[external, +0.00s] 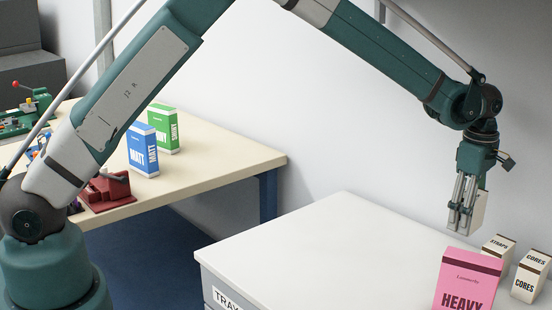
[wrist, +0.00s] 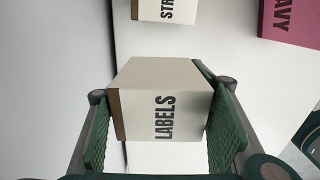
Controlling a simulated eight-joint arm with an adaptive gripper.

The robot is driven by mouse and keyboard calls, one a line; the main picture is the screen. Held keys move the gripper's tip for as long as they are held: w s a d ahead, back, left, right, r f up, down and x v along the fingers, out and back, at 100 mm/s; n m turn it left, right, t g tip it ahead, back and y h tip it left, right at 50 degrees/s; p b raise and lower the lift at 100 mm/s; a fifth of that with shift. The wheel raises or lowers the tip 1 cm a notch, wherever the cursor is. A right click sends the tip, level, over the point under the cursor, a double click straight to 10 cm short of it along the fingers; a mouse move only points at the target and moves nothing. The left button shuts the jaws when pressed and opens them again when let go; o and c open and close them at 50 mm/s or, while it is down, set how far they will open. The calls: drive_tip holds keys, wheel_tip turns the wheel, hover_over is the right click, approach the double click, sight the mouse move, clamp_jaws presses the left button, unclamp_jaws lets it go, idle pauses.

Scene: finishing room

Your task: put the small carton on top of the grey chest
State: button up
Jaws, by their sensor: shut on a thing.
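My gripper (external: 461,228) points down and is shut on a small off-white carton (external: 480,210) with a brown edge. In the wrist view this carton (wrist: 160,102) reads "LABELS" and sits between the two green finger pads. The grey chest (external: 310,245) has a pale flat top and a "TRAY" label on its front. My gripper holds the carton over the right, back part of the chest, near the wall. The exact gap below the carton cannot be told. In the external view my fingers hide part of the carton.
The chest top's left and middle are clear. A table (external: 225,160) holds a blue box (external: 143,150) and a green box (external: 162,128).

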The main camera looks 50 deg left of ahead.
idle(0.3)
drive_tip(key=shift+f, duration=3.15)
drive_tip(key=shift+f, duration=0.1)
drive_tip(key=shift+f+b, duration=0.4)
drive_tip(key=shift+f, duration=1.35)
drive_tip(key=shift+f, duration=0.15)
drive_tip(key=o, duration=1)
wheel_tip(320, 180, up, 12)
drive_tip(key=shift+r+p, duration=0.15)
drive_tip(key=shift+p, duration=0.3)
